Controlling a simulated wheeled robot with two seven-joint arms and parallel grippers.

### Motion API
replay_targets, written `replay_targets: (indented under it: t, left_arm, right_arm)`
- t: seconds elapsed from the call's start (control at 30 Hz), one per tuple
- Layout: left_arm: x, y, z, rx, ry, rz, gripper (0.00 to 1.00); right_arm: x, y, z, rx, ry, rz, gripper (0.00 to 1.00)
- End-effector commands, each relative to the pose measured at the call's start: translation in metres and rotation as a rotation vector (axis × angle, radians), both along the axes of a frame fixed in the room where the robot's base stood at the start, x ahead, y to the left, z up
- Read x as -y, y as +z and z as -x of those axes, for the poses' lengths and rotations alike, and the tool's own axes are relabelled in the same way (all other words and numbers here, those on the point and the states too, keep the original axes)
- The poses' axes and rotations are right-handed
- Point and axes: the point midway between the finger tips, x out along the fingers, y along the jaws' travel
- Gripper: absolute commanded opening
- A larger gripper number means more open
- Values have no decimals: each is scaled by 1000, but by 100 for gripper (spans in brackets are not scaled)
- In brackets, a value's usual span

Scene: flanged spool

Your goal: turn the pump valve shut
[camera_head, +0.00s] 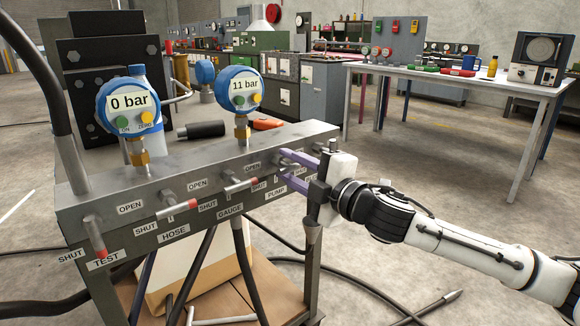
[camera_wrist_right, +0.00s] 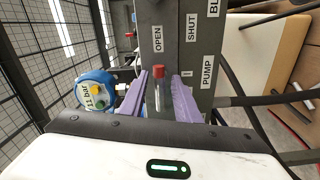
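The pump valve handle (camera_wrist_right: 159,94) is a metal bar with a red tip, on the front of the grey manifold (camera_head: 85,205). In the right wrist view it lies between the two purple fingers of my right gripper (camera_wrist_right: 161,82), with a gap on each side. The PUMP label (camera_wrist_right: 207,72) shows beside it, with OPEN (camera_wrist_right: 157,39) and SHUT (camera_wrist_right: 191,28) labels near. The red tip is turned toward the OPEN side. In the head view my right gripper (camera_head: 283,163) is open at the manifold's right part and largely hides this handle. My left gripper is not in view.
Other red-tipped handles sit left along the manifold: gauge (camera_head: 240,185), hose (camera_head: 177,209) and test (camera_head: 98,240). Two blue gauges, reading 0 bar (camera_head: 128,103) and 11 bar (camera_head: 243,88), stand on top. Hoses hang below. A white workbench (camera_head: 440,78) stands at the back right.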

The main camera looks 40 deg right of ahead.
Motion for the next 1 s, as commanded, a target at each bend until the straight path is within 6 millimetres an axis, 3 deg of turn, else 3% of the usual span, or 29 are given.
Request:
replay_targets:
  t: [0.27, 0.47, 0.9, 1.0]
  left_arm:
    - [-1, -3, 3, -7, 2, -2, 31]
    - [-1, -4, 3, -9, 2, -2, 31]
    - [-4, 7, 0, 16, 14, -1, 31]
    - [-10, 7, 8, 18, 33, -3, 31]
  right_arm:
    - [0, 0, -1, 0, 1, 0, 30]
    - [0, 0, -1, 0, 0, 0, 0]
    - [0, 2, -1, -5, 1, -61, 0]
    - [-1, 2, 0, -10, 0, -117, 0]
